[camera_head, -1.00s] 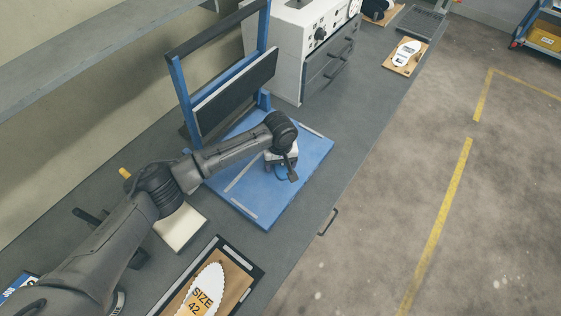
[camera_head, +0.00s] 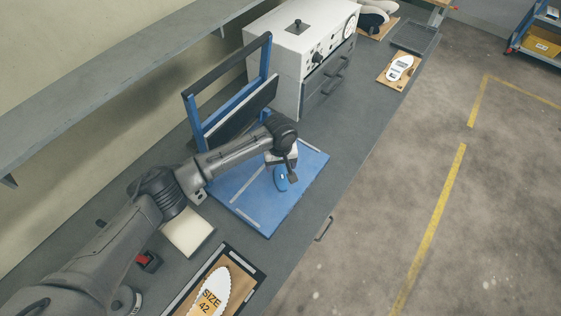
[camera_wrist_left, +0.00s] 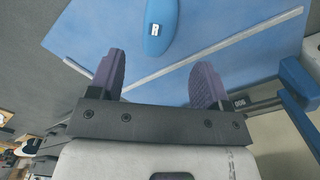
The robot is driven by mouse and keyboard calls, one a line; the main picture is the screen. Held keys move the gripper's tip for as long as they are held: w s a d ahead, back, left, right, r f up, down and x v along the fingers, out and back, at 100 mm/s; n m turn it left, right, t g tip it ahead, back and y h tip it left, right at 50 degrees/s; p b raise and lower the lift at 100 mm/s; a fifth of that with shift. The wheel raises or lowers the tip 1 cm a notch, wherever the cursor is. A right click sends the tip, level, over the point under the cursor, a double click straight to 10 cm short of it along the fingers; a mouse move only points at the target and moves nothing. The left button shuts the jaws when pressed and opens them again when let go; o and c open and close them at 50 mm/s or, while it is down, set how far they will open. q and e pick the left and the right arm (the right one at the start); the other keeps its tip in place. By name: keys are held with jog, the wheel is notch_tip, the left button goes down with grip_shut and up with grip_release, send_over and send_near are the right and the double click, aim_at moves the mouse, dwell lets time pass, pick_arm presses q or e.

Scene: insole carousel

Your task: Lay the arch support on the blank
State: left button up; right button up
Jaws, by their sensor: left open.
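The blue arch support (camera_head: 281,180), marked R, lies on the blue base plate (camera_head: 240,204) of the hinged frame. It also shows at the top of the left wrist view (camera_wrist_left: 160,22). My left gripper (camera_head: 288,168) is above the plate beside the arch support. In the left wrist view its purple fingers (camera_wrist_left: 158,78) are apart with nothing between them. A white insole blank (camera_head: 222,294) marked SIZE 42 lies on a brown board in a dark tray at the front. Another white insole (camera_head: 400,68) lies on a board farther back. My right gripper is not in view.
The blue frame with its dark panel (camera_head: 238,112) stands raised behind the plate. A white machine (camera_head: 300,45) with drawers stands beyond it. A cream block (camera_head: 188,232) and a red part (camera_head: 148,262) are near my arm. Bare grey bench lies right of the plate.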

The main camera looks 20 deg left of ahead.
pick_arm(q)
jog(key=shift+r+p, duration=1.9)
jog(key=shift+r, duration=0.2)
jog(key=s+d+f+m, duration=0.1)
jog(key=s+d, duration=0.1)
jog(key=s, duration=0.1)
jog(key=s+d+f+m+h, duration=0.1)
jog(key=s+d+f, duration=0.1)
jog(key=s, duration=0.1)
jog(key=s+d+f+m, duration=0.2)
jog(key=s+d, duration=0.1)
jog(key=s, duration=0.1)
jog(key=shift+f+h, duration=0.2)
jog(key=shift+h, duration=0.1)
jog(key=s+a+m+t+h, duration=0.1)
jog(key=s+m+t, duration=0.1)
jog(key=s, duration=1.4)
jog(key=shift+a+m, duration=0.25)
jog(key=shift+m, duration=0.35)
jog(key=shift+o, duration=0.5)
jog(key=s+a+r+t+y, duration=0.1)
jog(key=s+a+r, duration=0.3)
jog(key=s+a, duration=0.6)
jog(key=shift+s+m+t+y, duration=0.3)
jog(key=shift+s+m+y, duration=0.1)
jog(key=shift+s+y, duration=0.45)
jog(key=shift+r, duration=0.1)
